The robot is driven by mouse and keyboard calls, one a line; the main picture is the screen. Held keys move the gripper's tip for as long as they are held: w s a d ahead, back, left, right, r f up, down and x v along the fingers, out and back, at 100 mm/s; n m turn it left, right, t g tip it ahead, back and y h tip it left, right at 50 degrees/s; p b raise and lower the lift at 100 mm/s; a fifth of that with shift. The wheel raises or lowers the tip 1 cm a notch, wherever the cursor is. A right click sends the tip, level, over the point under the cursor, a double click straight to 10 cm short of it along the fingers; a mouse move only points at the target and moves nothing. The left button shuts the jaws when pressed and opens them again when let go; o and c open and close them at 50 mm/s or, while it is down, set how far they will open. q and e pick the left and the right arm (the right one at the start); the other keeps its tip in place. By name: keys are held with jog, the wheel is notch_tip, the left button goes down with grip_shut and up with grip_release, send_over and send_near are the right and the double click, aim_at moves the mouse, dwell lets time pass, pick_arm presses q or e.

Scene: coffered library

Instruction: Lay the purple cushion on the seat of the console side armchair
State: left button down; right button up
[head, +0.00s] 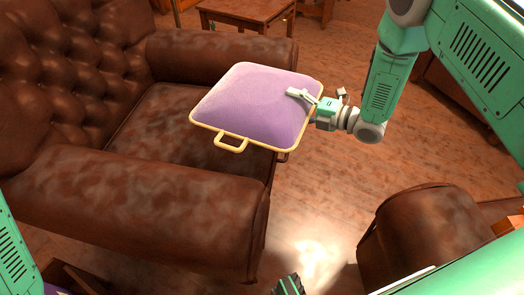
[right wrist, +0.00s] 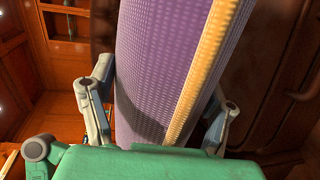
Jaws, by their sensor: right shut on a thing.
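The purple cushion (head: 252,108) has a yellow edge and a yellow handle loop. My right gripper (head: 303,97) is shut on its right edge and holds it roughly flat in the air. In the head view the cushion overlaps the front of the seat (head: 165,115) of a brown leather armchair (head: 130,180); the gap beneath it is hard to judge. In the right wrist view the cushion (right wrist: 160,75) stands between the two fingers (right wrist: 155,115). A green and grey part at the bottom edge may be my left gripper (head: 288,286); its fingers are unclear.
The armchair's near arm (head: 150,210) and far arm (head: 220,55) flank the seat. Another brown leather seat (head: 425,235) stands at lower right. A small wooden table (head: 245,12) is at the back. Wooden floor (head: 330,190) is clear between the chairs.

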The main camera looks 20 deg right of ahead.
notch_tip(320, 180, down, 11)
jog(key=b, duration=0.4)
jog(key=shift+f+b, duration=0.2)
jog(key=shift+b, duration=0.15)
jog(key=o, duration=1.5)
jog(key=shift+d, duration=0.15)
jog(key=shift+o, duration=0.9)
jog(key=shift+d+f, duration=0.1)
